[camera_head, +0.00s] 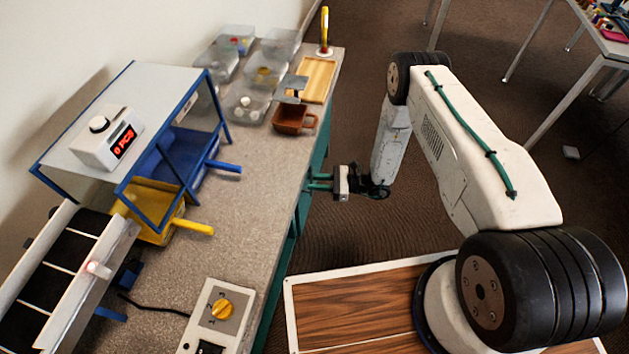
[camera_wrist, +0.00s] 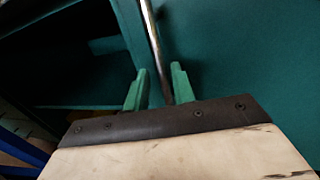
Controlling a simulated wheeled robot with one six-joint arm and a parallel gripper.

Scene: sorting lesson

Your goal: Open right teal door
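The teal door (camera_wrist: 245,55) fills the right of the wrist view as a flat panel. A metal bar handle (camera_wrist: 154,38) runs up and down near its left edge. My gripper (camera_wrist: 158,82) has its two green fingers apart, one on each side of the handle, with a gap showing on both sides. In the head view my gripper (camera_head: 318,181) is low beside the bench's teal front (camera_head: 292,232). A dark recess (camera_wrist: 60,60) lies left of the door's edge. I cannot tell how far the door stands from its frame.
The grey bench top (camera_head: 240,215) carries a blue bin (camera_head: 185,150), a yellow bin (camera_head: 155,205), clear trays (camera_head: 243,103) and a brown cup (camera_head: 293,119). A control box (camera_head: 218,318) sits near its front edge. Open brown floor (camera_head: 345,235) lies right of the bench.

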